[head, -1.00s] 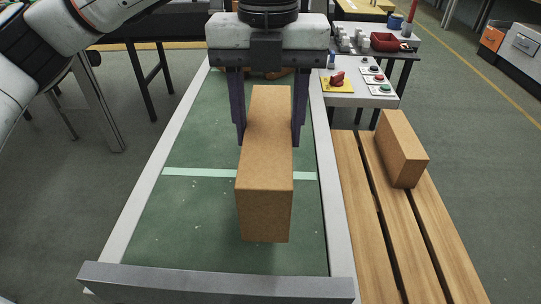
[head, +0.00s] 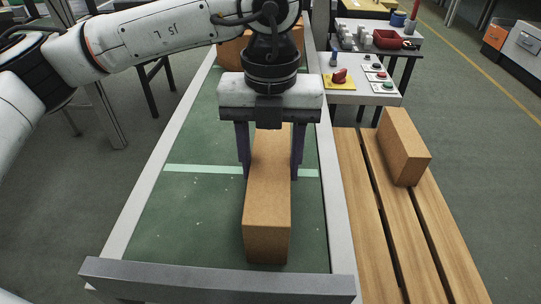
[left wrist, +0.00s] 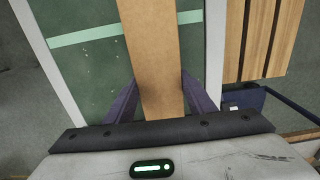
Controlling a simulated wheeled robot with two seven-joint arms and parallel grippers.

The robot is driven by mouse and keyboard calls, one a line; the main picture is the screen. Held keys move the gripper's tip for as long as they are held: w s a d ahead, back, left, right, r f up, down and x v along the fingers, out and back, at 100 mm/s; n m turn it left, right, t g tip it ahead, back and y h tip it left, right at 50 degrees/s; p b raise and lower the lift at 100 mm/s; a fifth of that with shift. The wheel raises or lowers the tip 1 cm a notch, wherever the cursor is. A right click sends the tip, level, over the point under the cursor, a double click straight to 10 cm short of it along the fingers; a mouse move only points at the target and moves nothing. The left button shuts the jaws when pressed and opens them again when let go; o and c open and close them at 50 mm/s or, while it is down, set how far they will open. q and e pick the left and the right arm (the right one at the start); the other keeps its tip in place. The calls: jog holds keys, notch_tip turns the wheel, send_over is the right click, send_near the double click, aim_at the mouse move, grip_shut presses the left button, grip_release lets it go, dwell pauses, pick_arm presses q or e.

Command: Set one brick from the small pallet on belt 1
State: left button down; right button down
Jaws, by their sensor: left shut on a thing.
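My left gripper (head: 270,165) is shut on an orange-tan brick (head: 267,215), its two dark fingers on the brick's long sides. The held brick (left wrist: 150,60) also shows in the left wrist view, between the fingers. It is level, lengthwise along the green belt (head: 190,215), low over it or on it; I cannot tell if it touches. A pale stripe (head: 200,169) crosses the belt beside the brick. Another brick (head: 404,147) stands on the slatted wooden pallet (head: 375,240) to the right. My right gripper is not in view.
More brick (head: 232,52) shows at the belt's far end, partly behind my arm. A metal end bar (head: 215,280) closes the near end. A panel with a red switch (head: 339,76) and buttons stands right of the belt. Belt left of the held brick is clear.

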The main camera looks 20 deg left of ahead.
pick_arm(q)
jog(key=c, duration=0.8)
grip_release()
jog(key=shift+f, duration=0.1)
notch_tip(320, 180, up, 12)
jog(key=shift+r, duration=0.15)
